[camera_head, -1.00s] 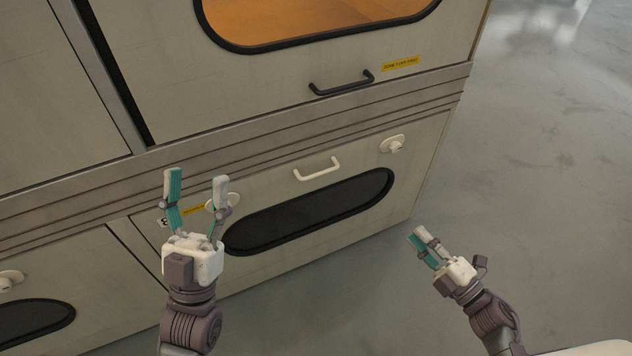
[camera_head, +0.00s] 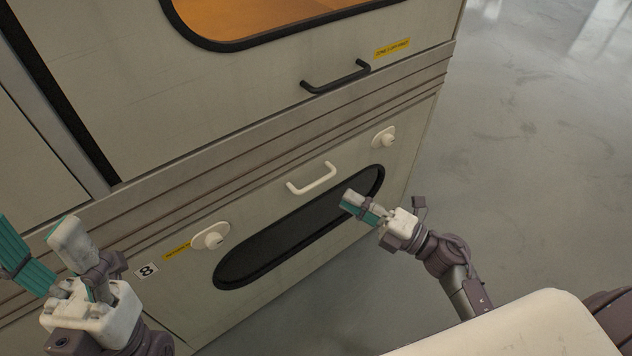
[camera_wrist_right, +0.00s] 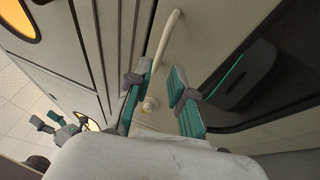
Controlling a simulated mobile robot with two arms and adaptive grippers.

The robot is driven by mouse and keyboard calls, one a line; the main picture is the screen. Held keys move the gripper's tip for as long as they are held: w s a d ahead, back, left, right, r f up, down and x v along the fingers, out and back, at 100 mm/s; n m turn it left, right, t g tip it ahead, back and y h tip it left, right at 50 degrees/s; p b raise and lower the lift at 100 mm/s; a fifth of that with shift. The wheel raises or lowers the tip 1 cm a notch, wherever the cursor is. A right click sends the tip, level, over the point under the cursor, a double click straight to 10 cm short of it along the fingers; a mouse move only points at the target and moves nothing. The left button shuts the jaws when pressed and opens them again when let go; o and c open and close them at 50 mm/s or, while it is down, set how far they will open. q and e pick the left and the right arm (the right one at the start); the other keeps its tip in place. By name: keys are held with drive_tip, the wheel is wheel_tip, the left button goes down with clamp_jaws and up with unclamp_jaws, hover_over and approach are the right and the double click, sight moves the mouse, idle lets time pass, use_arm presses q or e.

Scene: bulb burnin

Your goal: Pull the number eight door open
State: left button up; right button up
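The number eight door (camera_head: 200,285) is the lower cream door with a dark oval window and an "8" label (camera_head: 147,270). It looks shut. Its white bar handle (camera_head: 312,178) stands out above the window and also shows in the wrist view (camera_wrist_right: 164,44). My right gripper (camera_head: 353,202) is in front of the window, right of and below the handle in the head view. In the wrist view its fingers (camera_wrist_right: 158,74) are apart and empty, with the handle just beyond the tips. My left gripper (camera_head: 42,228) is open and empty at the lower left.
Two round white latch knobs (camera_head: 210,237) (camera_head: 384,137) sit on the door, left and right of the handle. Above is another door with a black handle (camera_head: 336,77) and an orange-lit window (camera_head: 260,18). Bare grey floor (camera_head: 520,150) lies to the right.

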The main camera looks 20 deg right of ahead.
sight(318, 181)
drive_tip(key=b+x, duration=0.1)
drive_tip(key=x, duration=0.7)
drive_tip(key=shift+w+a+r, duration=0.1)
drive_tip(key=shift+w+a, duration=0.05)
drive_tip(key=shift+w, duration=0.05)
clamp_jaws()
